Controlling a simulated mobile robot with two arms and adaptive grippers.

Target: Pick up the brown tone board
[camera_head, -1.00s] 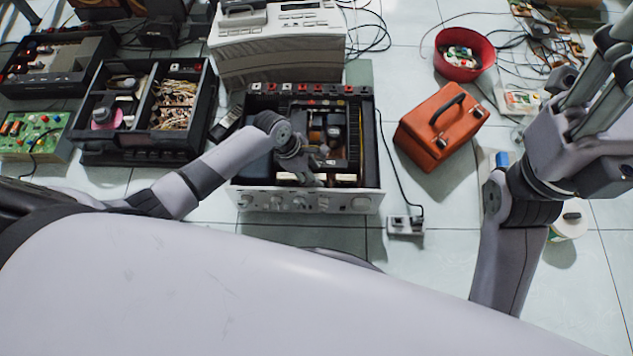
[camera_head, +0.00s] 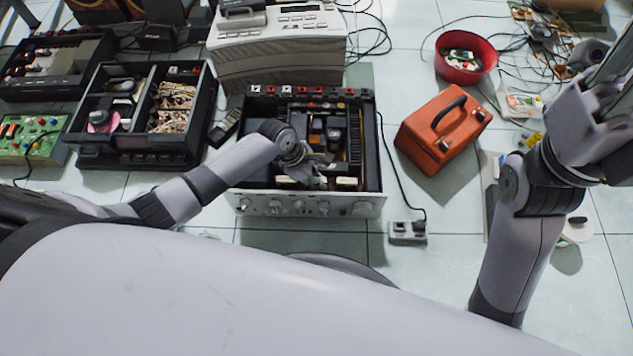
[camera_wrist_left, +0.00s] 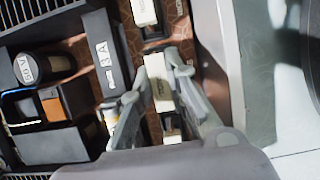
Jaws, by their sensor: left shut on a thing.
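The brown tone board (camera_wrist_left: 204,76) lies inside the open amplifier (camera_head: 268,201), near its front panel. It has a patterned brown surface and cream blocks on it. My left gripper (camera_head: 316,180) reaches down into the amplifier. In the left wrist view its fingers (camera_wrist_left: 158,100) close on either side of a cream block (camera_wrist_left: 159,82) of the board. The board still appears to lie low in the case, and much of it is hidden by the fingers and other parts. My right gripper (camera_head: 612,75) is at the upper right, cut by the picture edge, with its fingertips unclear.
An orange toolbox (camera_head: 443,128) stands right of the amplifier, with a red bowl (camera_head: 466,75) behind it. A white device (camera_head: 278,62) stands behind. Black parts trays (camera_head: 140,153) stand left. A cable runs to a socket block (camera_head: 407,232).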

